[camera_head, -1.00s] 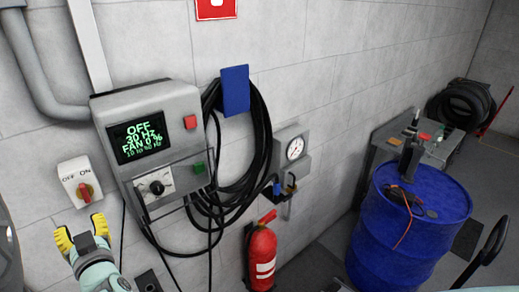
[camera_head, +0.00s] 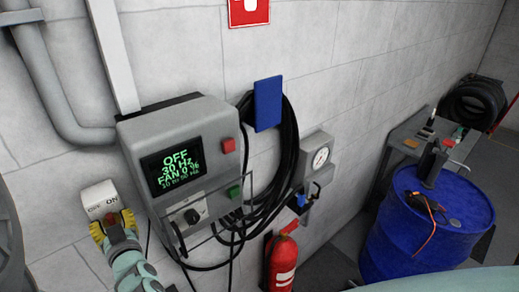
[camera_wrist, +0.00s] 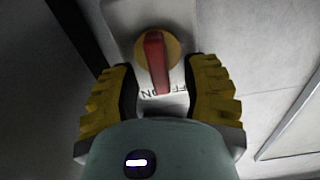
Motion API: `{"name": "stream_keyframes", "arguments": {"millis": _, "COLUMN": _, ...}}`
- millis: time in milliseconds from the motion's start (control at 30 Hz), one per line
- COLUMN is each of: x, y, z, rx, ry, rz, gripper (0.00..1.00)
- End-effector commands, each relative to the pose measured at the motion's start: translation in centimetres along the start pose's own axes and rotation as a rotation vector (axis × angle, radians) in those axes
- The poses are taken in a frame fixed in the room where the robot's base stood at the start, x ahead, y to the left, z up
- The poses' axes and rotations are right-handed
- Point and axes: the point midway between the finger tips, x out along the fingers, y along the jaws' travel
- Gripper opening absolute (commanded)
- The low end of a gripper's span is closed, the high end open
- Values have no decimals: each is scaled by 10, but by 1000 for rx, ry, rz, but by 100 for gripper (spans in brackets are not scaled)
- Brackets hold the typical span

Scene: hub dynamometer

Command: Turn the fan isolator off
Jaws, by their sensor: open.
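The fan isolator (camera_head: 100,200) is a pale box on the wall at left, marked OFF and ON. In the wrist view its red handle (camera_wrist: 155,62) sits on a yellow disc, its long end pointing at the label, which appears upside down. The handle's exact setting is hard to tell. My gripper (camera_head: 114,222) has yellow ribbed fingers and is in front of the isolator's lower part, hiding most of the knob in the head view. In the wrist view the fingers are spread, one to each side of the handle, with visible gaps and no contact seen.
A grey control box (camera_head: 180,165) with a lit display reading OFF, 30 Hz, FAN 0 % is close right of the isolator. Black hoses (camera_head: 285,160), a gauge (camera_head: 320,158), a fire extinguisher (camera_head: 282,262) and a blue drum (camera_head: 425,235) stand farther right. A grey pipe (camera_head: 50,90) runs at upper left.

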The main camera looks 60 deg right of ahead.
Motion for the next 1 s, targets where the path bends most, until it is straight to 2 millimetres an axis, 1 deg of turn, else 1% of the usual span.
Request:
{"name": "stream_keyframes", "arguments": {"millis": 100, "x": 1, "y": 3, "z": -1, "rx": 0, "ry": 2, "rz": 2, "gripper": 46}}
{"name": "stream_keyframes", "arguments": {"millis": 433, "x": 1, "y": 2, "z": 0, "rx": 0, "ry": 2, "rz": 0, "gripper": 46}}
{"name": "stream_keyframes", "arguments": {"millis": 467, "x": 1, "y": 2, "z": -1, "rx": 0, "ry": 2, "rz": 0, "gripper": 49}}
{"name": "stream_keyframes", "arguments": {"millis": 933, "x": 1, "y": 2, "z": 0, "rx": 1, "ry": 2, "rz": -2, "gripper": 1}}
{"name": "stream_keyframes", "arguments": {"millis": 1000, "x": 1, "y": 2, "z": 0, "rx": 1, "ry": 1, "rz": -2, "gripper": 0}}
